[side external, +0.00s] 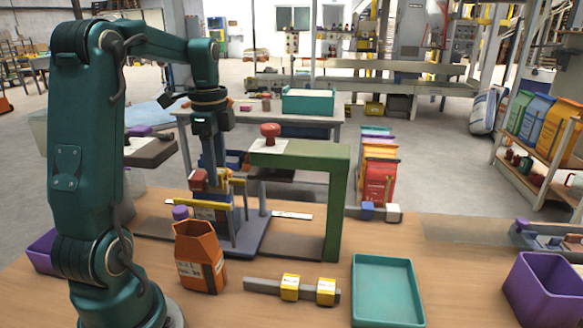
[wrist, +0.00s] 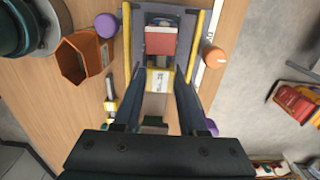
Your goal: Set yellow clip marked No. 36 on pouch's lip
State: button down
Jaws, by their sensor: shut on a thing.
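My gripper (wrist: 158,84) is shut on a yellow clip with a white label (wrist: 158,79); the number is too small to read. In the side external view my gripper (side external: 217,182) points down at the filler stand between two yellow rails. There the held clip is hard to make out. A dark blue pouch (side external: 207,213) appears to stand upright between the rails below my gripper, partly hidden. I cannot tell whether the clip touches the pouch's lip.
A grey rail (side external: 262,286) with two yellow clips (side external: 290,287) lies in front. An orange hexagonal bin (side external: 200,258) stands left of it, a teal tray (side external: 388,290) right. A green frame with a red knob (side external: 335,200) stands close right of the stand. A purple bin (side external: 545,290) is far right.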

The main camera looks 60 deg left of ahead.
jog(key=shift+f, duration=0.5)
jog(key=shift+c, duration=1.9)
grip_release()
jog(key=shift+r, duration=2.5)
jog(key=s+d+f+n+t, duration=0.1)
jog(key=s+d+n+t, duration=0.1)
jog(key=d, duration=0.8)
jog(key=s+d+f+n+t, duration=0.2)
jog(key=s+d+n+t, duration=0.1)
jog(key=d+n, duration=0.4)
jog(key=s+d, duration=0.1)
jog(key=d, duration=0.2)
jog(key=shift+d+f+t, duration=0.25)
jog(key=shift+t, duration=0.05)
